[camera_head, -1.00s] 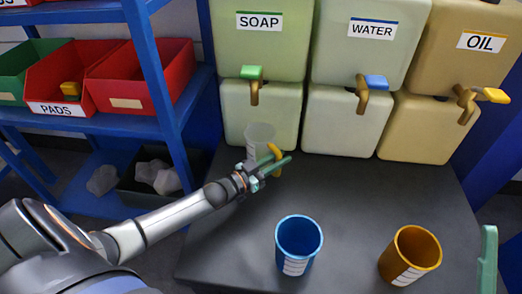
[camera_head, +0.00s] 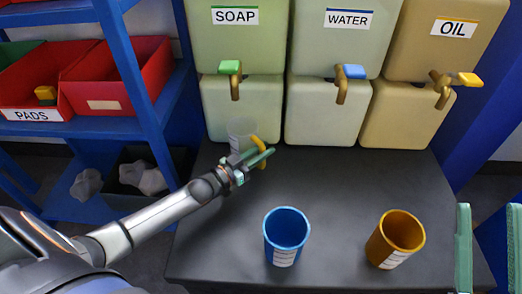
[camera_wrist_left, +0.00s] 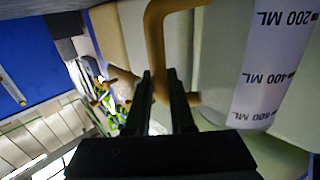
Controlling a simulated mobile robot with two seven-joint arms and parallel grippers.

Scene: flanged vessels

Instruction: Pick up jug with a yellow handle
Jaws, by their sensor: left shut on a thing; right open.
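The clear jug (camera_head: 240,130) stands upright at the back left of the dark table, below the green soap tap. Its yellow handle (camera_head: 261,143) faces right. My left gripper (camera_head: 258,158) is shut on this handle. In the left wrist view, the fingers (camera_wrist_left: 165,95) lie on either side of the handle (camera_wrist_left: 155,35), and the jug's wall (camera_wrist_left: 270,65) shows volume marks. I cannot tell whether the jug's base touches the table. My right gripper (camera_head: 489,245) is open and empty at the lower right edge.
A blue cup (camera_head: 287,235) and an orange cup (camera_head: 396,240) stand at the front of the table (camera_head: 335,190). Soap (camera_head: 236,95), water (camera_head: 328,110) and oil (camera_head: 408,115) tanks with taps line the back. A blue shelf (camera_head: 140,75) stands left.

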